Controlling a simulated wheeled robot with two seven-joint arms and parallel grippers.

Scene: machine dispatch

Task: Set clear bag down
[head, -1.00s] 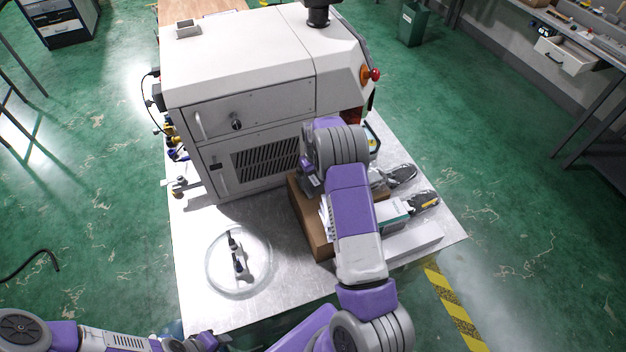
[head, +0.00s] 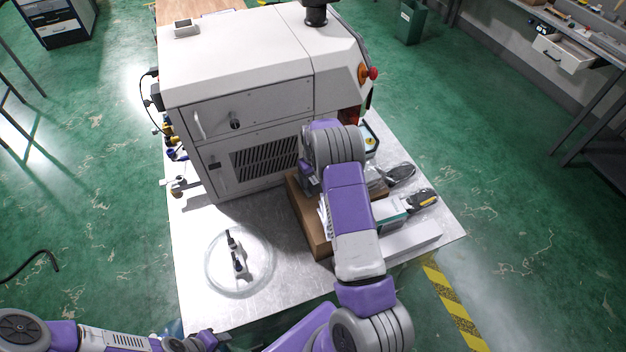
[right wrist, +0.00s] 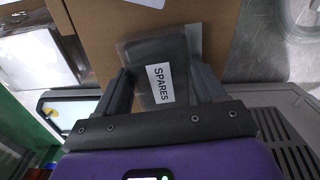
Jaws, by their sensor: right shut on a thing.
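The clear bag (right wrist: 158,62) is a see-through, dark-tinted pouch with a white label reading SPARES. In the right wrist view it lies between the fingers of my right gripper (right wrist: 160,90), which is shut on it. The brown cardboard box (right wrist: 95,35) fills the background behind the bag; I cannot tell whether they touch. In the head view my right gripper (head: 312,185) is over the box (head: 313,230), and my arm hides the bag. My left gripper (head: 212,341) is at the bottom edge, partly cut off, and its jaws are unclear.
A large white machine (head: 245,60) stands behind on the metal table (head: 200,225). A round clear dish (head: 215,280) with dark-and-white connectors is left of the box. Handheld tools (head: 420,200) and a white carton (head: 412,241) lie to the right. The front left tabletop is mostly bare.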

